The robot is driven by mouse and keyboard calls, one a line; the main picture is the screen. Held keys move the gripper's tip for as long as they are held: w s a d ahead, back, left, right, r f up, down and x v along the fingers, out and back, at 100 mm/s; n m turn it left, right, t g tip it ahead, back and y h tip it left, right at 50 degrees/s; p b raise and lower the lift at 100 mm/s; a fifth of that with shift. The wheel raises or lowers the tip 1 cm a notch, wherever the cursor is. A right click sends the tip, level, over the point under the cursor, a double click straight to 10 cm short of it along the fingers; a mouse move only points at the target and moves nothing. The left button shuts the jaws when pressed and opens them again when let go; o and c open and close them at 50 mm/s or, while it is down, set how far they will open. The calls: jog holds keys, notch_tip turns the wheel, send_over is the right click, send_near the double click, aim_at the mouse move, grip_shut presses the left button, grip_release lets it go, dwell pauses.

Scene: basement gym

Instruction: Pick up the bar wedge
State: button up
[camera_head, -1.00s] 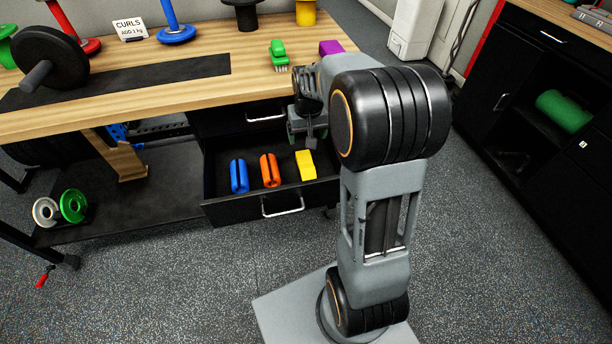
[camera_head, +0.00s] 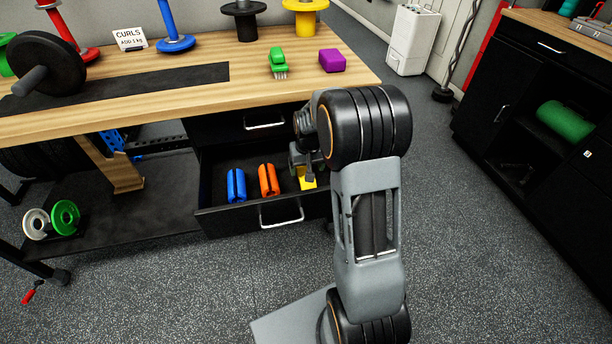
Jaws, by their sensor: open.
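The yellow block (camera_head: 307,184), which looks like the bar wedge, lies in the open drawer (camera_head: 240,218) at the right of a blue piece and an orange piece. My gripper (camera_head: 306,172) is down in the drawer right over the yellow block and covers its upper part. The jaws are open. I cannot tell whether the fingers touch the block or stand around it.
The blue piece (camera_head: 236,185) and the orange piece (camera_head: 269,180) lie close on the left. The bench top (camera_head: 200,92) overhangs the drawer and carries a green brush (camera_head: 277,62), a purple block (camera_head: 332,61) and a barbell (camera_head: 45,65). Floor in front is clear.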

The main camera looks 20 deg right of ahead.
jog(key=f, duration=0.2)
jog(key=f+b, duration=0.1)
jog(key=f, duration=0.1)
jog(key=shift+w, duration=0.2)
jog(key=shift+r, duration=0.1)
jog(key=c, duration=1.1)
